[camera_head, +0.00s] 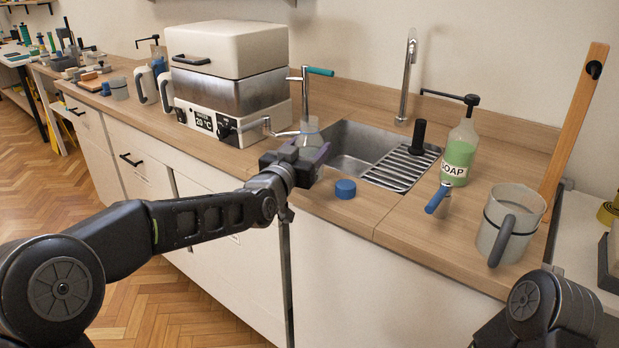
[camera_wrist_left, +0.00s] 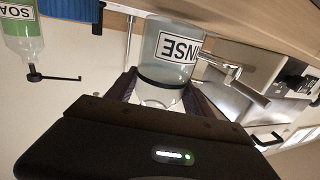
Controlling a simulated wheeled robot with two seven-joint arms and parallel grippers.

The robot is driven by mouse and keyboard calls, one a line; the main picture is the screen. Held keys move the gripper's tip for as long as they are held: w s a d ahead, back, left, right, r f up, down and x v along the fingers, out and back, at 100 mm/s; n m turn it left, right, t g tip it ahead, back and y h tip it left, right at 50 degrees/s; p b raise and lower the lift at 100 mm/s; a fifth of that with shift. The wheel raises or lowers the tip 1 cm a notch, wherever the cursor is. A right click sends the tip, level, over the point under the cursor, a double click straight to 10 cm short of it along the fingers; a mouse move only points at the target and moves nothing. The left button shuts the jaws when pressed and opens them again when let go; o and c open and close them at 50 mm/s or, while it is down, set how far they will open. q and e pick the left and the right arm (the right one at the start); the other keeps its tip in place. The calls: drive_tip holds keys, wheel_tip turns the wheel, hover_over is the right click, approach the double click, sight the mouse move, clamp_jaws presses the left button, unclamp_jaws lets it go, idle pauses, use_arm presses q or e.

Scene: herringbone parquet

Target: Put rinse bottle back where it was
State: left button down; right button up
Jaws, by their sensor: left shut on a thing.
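The rinse bottle is a clear bottle with a dark ring and a label whose visible letters read "INSE"; it shows in the left wrist view (camera_wrist_left: 172,55), between the fingers. My left gripper (camera_head: 306,160) is shut on it at the front edge of the counter, left of the sink. In the head view the bottle (camera_head: 311,132) is mostly hidden behind the gripper, with a pale upper part showing. The wrist view is upside down, and the gripper (camera_wrist_left: 160,92) has a finger on each side of the bottle. My right gripper is out of view.
A blue cap (camera_head: 345,189) lies on the counter right of the gripper. A sink (camera_head: 348,138) with a drain rack is behind it. A green soap bottle (camera_head: 459,155) and a grey jug (camera_head: 511,222) stand to the right. A water bath (camera_head: 229,80) stands left.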

use_arm(q)
drive_tip(key=shift+f+b, duration=0.25)
drive_tip(key=shift+b, duration=0.15)
unclamp_jaws()
drive_tip(key=shift+f, duration=0.1)
idle(0.3)
drive_tip(key=shift+s, duration=0.1)
drive_tip(key=v, duration=0.7)
drive_tip(key=shift+s+a+b, duration=0.15)
drive_tip(key=shift+s+b, duration=0.15)
drive_tip(key=shift+b, duration=0.1)
idle(0.3)
